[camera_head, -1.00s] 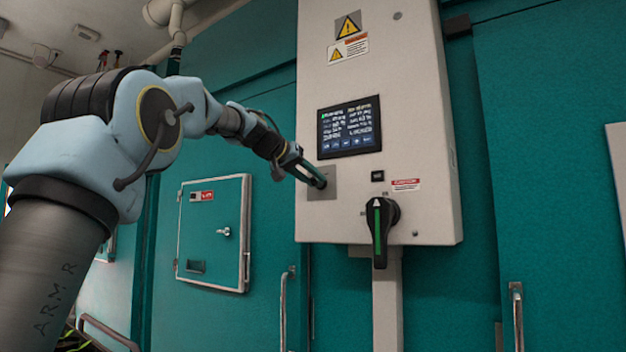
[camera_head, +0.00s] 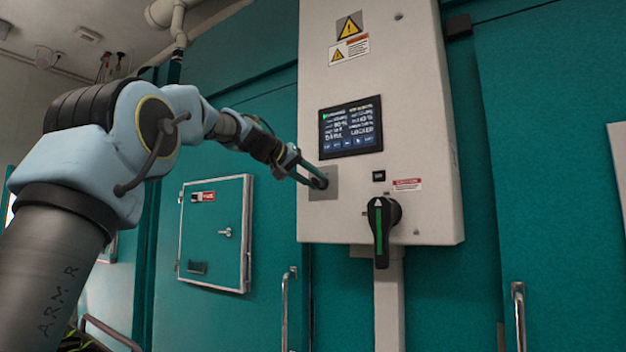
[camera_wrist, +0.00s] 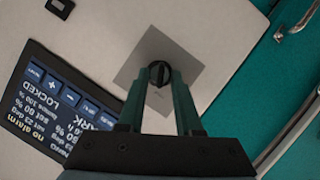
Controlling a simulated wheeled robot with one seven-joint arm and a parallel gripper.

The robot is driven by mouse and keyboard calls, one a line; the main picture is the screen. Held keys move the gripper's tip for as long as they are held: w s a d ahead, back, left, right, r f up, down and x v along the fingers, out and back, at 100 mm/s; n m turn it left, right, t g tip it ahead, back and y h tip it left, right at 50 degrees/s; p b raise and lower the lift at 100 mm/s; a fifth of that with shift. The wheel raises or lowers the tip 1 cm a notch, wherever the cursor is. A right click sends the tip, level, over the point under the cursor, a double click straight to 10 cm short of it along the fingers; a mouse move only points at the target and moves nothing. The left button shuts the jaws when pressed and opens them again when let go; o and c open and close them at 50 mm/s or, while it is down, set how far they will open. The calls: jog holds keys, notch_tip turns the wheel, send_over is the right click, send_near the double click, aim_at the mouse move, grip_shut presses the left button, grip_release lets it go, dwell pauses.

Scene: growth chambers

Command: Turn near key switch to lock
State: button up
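The key switch (camera_wrist: 158,72) is a small round black knob on a square grey plate (camera_wrist: 165,45) on the control box, at the box's lower left. My gripper (camera_head: 319,181) reaches it from the left, and its fingertips are at the plate. In the wrist view my gripper's two green fingers (camera_wrist: 160,82) lie on either side of the knob and appear closed on it. The fingertips partly hide the knob. The screen (camera_head: 350,128) beside it reads "LOCKED", which also shows upside down in the wrist view (camera_wrist: 50,105).
The pale control box (camera_head: 420,130) stands against teal doors. A small teal cabinet (camera_head: 214,232) and a door handle (camera_head: 286,310) are to the left and below.

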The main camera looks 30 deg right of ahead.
jog(key=b+v, duration=0.4)
jog(key=v, duration=0.6)
jog(key=shift+s+a+r, duration=0.1)
jog(key=shift+a+r, duration=0.05)
jog(key=shift+a, duration=0.25)
